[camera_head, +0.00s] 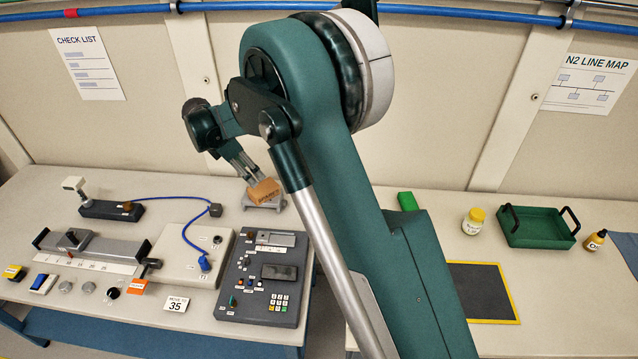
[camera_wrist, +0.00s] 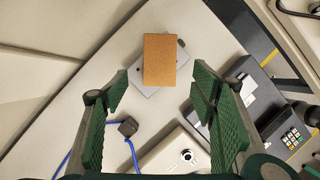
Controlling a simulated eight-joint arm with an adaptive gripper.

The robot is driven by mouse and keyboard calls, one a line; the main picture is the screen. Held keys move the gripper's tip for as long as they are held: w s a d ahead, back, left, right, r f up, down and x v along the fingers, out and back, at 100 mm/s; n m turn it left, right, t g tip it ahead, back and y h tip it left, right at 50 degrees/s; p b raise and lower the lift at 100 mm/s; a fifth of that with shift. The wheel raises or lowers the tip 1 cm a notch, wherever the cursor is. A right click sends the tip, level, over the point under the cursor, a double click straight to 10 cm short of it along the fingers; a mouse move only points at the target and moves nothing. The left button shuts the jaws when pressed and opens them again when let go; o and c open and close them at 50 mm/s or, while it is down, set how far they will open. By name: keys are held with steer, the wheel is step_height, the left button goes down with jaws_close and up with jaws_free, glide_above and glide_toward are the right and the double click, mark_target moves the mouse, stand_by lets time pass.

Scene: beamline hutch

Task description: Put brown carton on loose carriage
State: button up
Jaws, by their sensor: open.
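My gripper (camera_head: 245,170) is open and empty, just above and left of the carton. In the wrist view its fingers (camera_wrist: 160,92) stand apart, with the carton beyond the fingertips. Contact between them is not visible.
A blue cable (camera_head: 185,237) runs to a box left of the carton. A control panel (camera_head: 262,278) lies in front, and a rail (camera_head: 92,249) stands at left. The right table holds a green tray (camera_head: 538,226), bottles and a dark mat (camera_head: 482,291).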

steer(key=s+d+r+m+y, duration=0.1)
steer(key=s+d+r+m, duration=0.3)
steer(key=d+r, duration=0.5)
steer(key=s+d+r+m, duration=0.3)
steer(key=d+r+m, duration=0.1)
steer(key=d, duration=0.9)
steer(key=s+d+r+m+y, duration=0.1)
steer(key=s+d+r+m, duration=0.3)
steer(key=d+r, duration=0.45)
steer(key=s+d+f+m+t, duration=0.2)
steer(key=s+d+m, duration=0.5)
steer(key=s+d, duration=0.5)
steer(key=s+d+f+m+t+y, duration=0.1)
steer(key=s+d+f+m+t, duration=0.1)
steer(key=s+d+m, duration=0.6)
steer(key=shift+s+d+f, duration=0.15)
steer(key=shift+s+d, duration=2)
steer(key=shift+s, duration=2.05)
steer(key=shift+f, duration=0.1)
